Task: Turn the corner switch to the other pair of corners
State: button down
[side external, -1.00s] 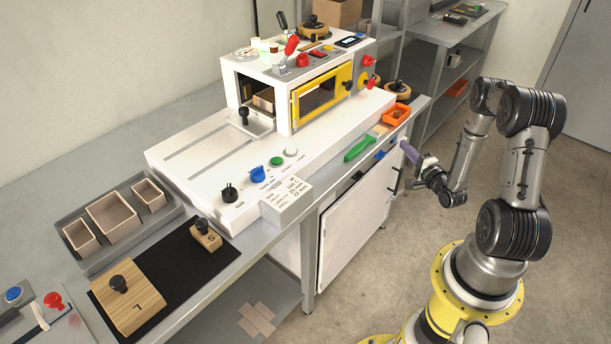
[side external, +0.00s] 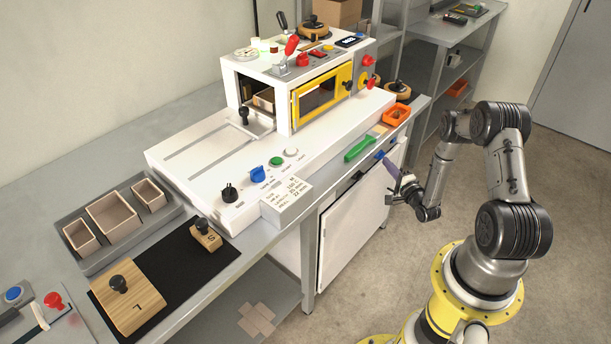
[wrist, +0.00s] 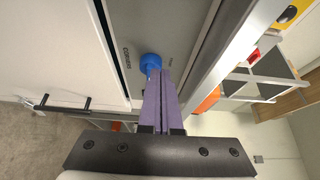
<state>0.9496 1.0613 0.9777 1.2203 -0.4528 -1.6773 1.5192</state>
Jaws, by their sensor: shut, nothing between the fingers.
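The corner switch is a round blue knob (wrist: 150,63) in the wrist view, on a grey panel beside the printed word CORNERS. In the side view a small blue knob (side external: 379,154) shows on the bench's front edge, below the green handle. My gripper (wrist: 161,73) has long purple fingers, pressed together and empty. In the side view my gripper (side external: 385,163) is in front of the bench edge, its tips close to the blue knob. The tips overlap the knob's lower right in the wrist view; I cannot tell if they touch. The knob's pointer direction is not readable.
A white cabinet door with a black handle (wrist: 62,104) lies below the bench edge. The green handle (side external: 360,149) and an orange bin (side external: 396,114) are above it on the bench. Another blue knob (side external: 257,174) sits on the machine's white base. The floor before the bench is clear.

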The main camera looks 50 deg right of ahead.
jog(key=shift+w, duration=1.2)
